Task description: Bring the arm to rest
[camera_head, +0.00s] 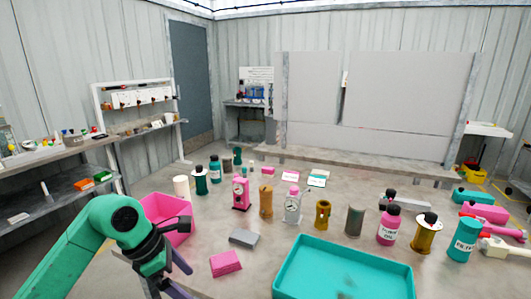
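My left arm, teal with a dark joint cap, comes in from the lower left. My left gripper (178,268) hangs at its end, low in the view, near the pink bin (165,209) and left of the pink block (226,263). Dark, purplish finger parts show, but their tips are partly cut off or overlapped, so I cannot tell whether they are open or shut. I see nothing held in them. My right gripper is not in view.
A teal tray (345,262) lies at the front of the table. Behind it stand a pink pump (241,190), a white gauge-like piece (292,207), a pink bottle (388,225) and several cylinders. A grey block (244,238) lies near the bin. Shelves line the left wall.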

